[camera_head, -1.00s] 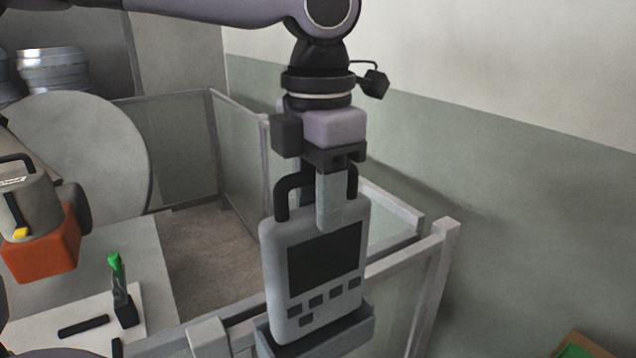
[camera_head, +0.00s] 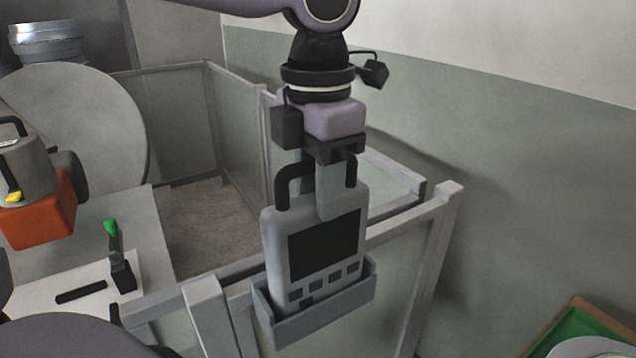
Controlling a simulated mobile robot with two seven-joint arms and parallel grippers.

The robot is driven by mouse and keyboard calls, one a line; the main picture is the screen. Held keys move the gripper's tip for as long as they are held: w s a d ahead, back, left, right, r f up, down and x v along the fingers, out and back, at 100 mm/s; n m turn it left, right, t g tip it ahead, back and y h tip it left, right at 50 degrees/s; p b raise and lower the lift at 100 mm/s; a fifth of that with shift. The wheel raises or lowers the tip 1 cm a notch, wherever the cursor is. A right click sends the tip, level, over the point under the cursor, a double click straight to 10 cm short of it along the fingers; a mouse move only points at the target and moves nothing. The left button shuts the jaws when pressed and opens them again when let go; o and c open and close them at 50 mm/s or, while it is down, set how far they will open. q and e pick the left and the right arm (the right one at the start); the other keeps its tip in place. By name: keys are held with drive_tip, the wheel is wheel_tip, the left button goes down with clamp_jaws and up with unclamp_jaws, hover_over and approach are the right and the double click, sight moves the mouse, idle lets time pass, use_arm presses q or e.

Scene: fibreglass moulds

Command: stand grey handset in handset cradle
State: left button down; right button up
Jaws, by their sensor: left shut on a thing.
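The grey handset (camera_head: 349,216), with a dark screen, several buttons and a black handle on top, stands upright in the handset cradle (camera_head: 322,318). The cradle is a blue-grey open-topped box on the railing. Its front wall hides the handset's bottom edge and part of the lower buttons. My left gripper (camera_head: 322,190) reaches down from above and is shut on the handset's top, with one finger in front of it. Whether the handset rests on the cradle floor is hidden. My right gripper is not in view.
Railings with clear panels (camera_head: 405,270) stand around the cradle. At left are an orange block (camera_head: 40,218) with a grey object above it, and a green-topped tool (camera_head: 117,250) on a white board. A green tray (camera_head: 578,335) is at bottom right.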

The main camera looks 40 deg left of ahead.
use_arm(q)
drive_tip(key=shift+f, duration=0.1)
idle(0.3)
drive_tip(key=c, duration=0.6)
unclamp_jaws()
drive_tip(key=shift+f, duration=0.1)
wheel_tip(320, 180, up, 7)
drive_tip(key=shift+r, duration=0.2)
drive_tip(key=shift+f, duration=0.1)
